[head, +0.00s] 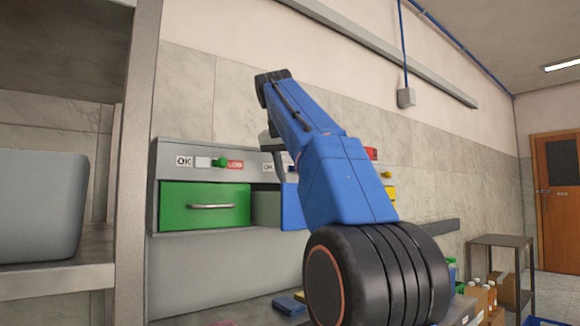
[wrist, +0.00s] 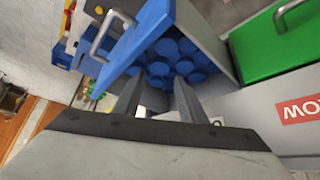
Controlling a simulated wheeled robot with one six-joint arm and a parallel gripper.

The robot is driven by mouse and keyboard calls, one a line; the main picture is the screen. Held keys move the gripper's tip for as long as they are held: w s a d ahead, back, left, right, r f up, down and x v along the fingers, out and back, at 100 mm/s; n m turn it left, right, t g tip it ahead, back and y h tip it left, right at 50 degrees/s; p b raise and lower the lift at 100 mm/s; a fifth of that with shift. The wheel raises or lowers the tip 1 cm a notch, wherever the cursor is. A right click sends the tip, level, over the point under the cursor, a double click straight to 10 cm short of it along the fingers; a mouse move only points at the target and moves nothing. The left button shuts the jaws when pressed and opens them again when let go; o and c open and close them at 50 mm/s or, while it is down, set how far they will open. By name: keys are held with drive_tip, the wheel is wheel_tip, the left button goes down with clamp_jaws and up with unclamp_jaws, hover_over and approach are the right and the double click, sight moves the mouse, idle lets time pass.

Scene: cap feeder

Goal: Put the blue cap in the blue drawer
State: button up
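The blue drawer stands open; its blue front and handle show in the wrist view (wrist: 136,34). In the head view its front (head: 291,207) is partly hidden behind my arm. Several blue caps (wrist: 176,64) lie loose inside it. My gripper (wrist: 158,88) is over the open drawer, fingers pointing towards the caps. The fingers are apart, and I see no cap held between them. The head view does not show the fingertips clearly. I cannot tell which cap in the drawer is the task's one.
The green drawer (head: 205,205) beside it is shut. A grey bin (head: 40,215) stands on a shelf at the left. A blue object (head: 289,305) lies on the bench below. Bottles and boxes (head: 485,295) are at the right.

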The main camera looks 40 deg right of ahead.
drive_tip(key=shift+v, duration=2.6)
